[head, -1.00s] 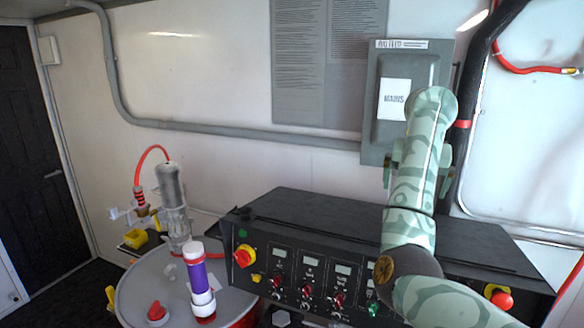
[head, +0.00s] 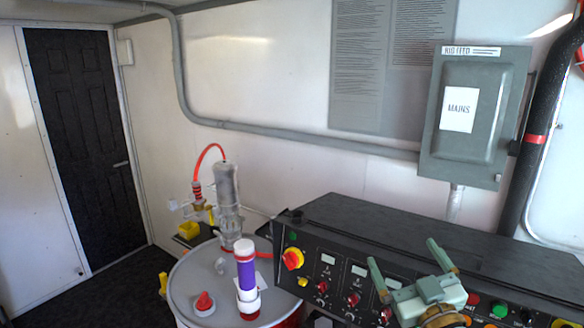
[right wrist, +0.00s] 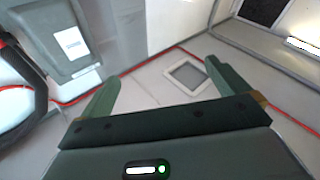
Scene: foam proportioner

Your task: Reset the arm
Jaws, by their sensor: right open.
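My right gripper (head: 410,263) is low at the right in the head view, in front of the black control panel (head: 400,225). Its two green fingers are spread apart with nothing between them. In the right wrist view my right gripper (right wrist: 160,85) also shows open and empty, its fingers pointing towards the white wall and a small square plate (right wrist: 187,75). The grey mains box (head: 474,115) hangs on the wall above and to the right of the gripper in the head view. My left gripper is not in view.
A round grey drum (head: 195,280) stands left of the panel. On it are a purple and white cylinder (head: 246,275), a red knob (head: 204,303) and a clear vessel (head: 228,200). A dark door (head: 80,140) is at the far left, with open floor before it.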

